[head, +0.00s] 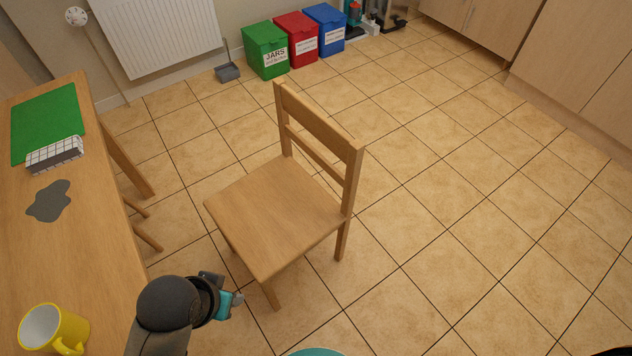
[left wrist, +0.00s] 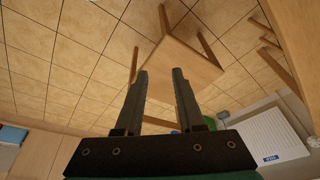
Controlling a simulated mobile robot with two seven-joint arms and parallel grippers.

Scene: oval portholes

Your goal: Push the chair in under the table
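The wooden chair (head: 285,210) stands upright on the tiled floor, apart from the table. Its seat faces the table and its backrest (head: 318,140) is on the far side, to the right. The wooden table (head: 90,235) runs down the left edge. My left gripper (head: 238,300) is low beside the table, in front of the chair's near seat corner in the head view. In the left wrist view its two fingers (left wrist: 160,74) are spread with nothing held between them, and the chair (left wrist: 180,70) shows beyond them, upside down. My right gripper is out of view.
On the table are a green mat (head: 45,115), a checkered box (head: 55,155), a grey patch (head: 48,201) and a yellow mug (head: 60,328). Wooden bars (head: 130,168) show beside the table. Green (head: 265,50), red (head: 297,40) and blue (head: 325,30) bins stand behind. Floor right of the chair is clear.

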